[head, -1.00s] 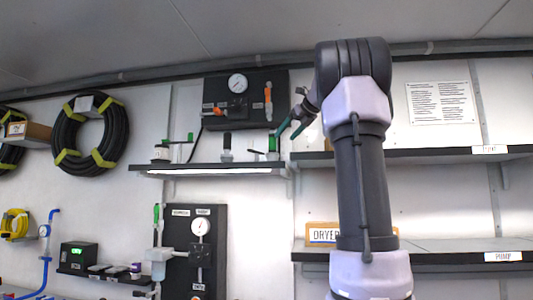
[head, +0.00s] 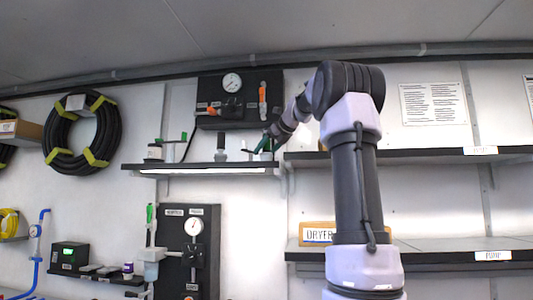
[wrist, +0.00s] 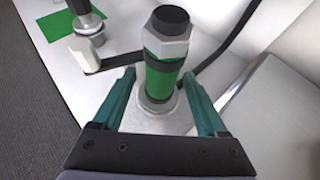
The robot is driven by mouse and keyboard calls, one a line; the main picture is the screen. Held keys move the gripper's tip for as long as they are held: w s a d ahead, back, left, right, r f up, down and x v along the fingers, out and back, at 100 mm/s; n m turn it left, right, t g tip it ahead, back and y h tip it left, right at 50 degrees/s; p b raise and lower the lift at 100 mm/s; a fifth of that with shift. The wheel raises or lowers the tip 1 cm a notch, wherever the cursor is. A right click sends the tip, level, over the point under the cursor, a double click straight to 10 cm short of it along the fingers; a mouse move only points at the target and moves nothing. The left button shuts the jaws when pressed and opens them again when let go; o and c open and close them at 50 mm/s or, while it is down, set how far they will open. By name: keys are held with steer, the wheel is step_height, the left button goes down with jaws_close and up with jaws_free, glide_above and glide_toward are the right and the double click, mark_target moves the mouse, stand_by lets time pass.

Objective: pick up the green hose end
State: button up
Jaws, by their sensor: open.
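The green hose end (wrist: 162,75) stands upright on a light metal base in the wrist view, with a green body, black bands, a silver hex collar and a black tip. My gripper (wrist: 158,90) is open, its two teal fingers on either side of the hose end, with visible space between fingers and body. In the head view my gripper (head: 262,144) is low over the right end of the narrow shelf (head: 200,167). The hose end is small and largely hidden there by my gripper.
In the wrist view, a silver fitting with a pale block (wrist: 86,50) and a black strip stand at the upper left, near a green patch (wrist: 68,22). In the head view, a black gauge panel (head: 236,98) hangs behind the shelf. A longer shelf (head: 400,156) is to the right.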

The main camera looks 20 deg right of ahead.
steer(key=shift+f, duration=0.1)
jaws_close()
